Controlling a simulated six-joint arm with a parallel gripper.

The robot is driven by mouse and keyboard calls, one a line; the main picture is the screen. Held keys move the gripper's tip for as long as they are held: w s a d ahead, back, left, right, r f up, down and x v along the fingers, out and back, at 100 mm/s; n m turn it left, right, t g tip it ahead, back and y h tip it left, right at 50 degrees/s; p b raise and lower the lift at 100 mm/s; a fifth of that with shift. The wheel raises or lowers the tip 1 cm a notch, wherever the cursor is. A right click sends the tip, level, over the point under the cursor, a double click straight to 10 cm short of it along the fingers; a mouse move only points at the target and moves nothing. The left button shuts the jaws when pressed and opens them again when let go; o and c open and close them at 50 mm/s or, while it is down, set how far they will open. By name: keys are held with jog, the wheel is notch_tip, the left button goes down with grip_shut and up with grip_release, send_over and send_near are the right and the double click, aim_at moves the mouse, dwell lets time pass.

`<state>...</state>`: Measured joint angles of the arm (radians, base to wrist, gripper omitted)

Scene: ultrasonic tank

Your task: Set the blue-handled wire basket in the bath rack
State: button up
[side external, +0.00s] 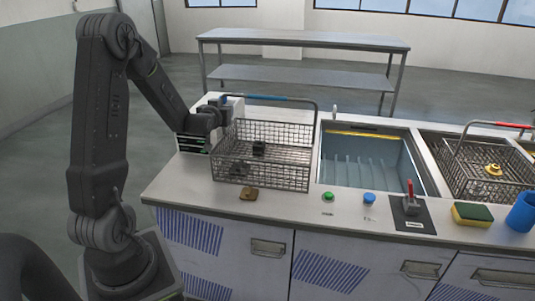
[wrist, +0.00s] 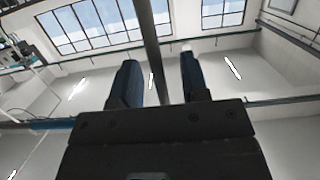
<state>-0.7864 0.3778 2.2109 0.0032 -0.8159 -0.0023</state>
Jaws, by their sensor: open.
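The blue-handled wire basket (side external: 262,168) stands on the counter left of the bath, with small dark parts inside. Its handle (side external: 265,98) is raised, with a blue sleeve along the top. My gripper (side external: 222,101) is at the left end of the handle, its blue fingers open. In the wrist view my gripper (wrist: 158,62) has a grey bar (wrist: 150,40) between its spread fingers, apparently part of the handle; contact cannot be told. The open bath (side external: 372,160) is right of the basket, with upright ribs on its inner wall; the rack is hard to make out.
A second wire basket (side external: 484,175) with a red handle grip stands right of the bath.

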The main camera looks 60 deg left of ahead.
grip_shut()
dwell(1.2)
jog(key=shift+r, duration=0.15)
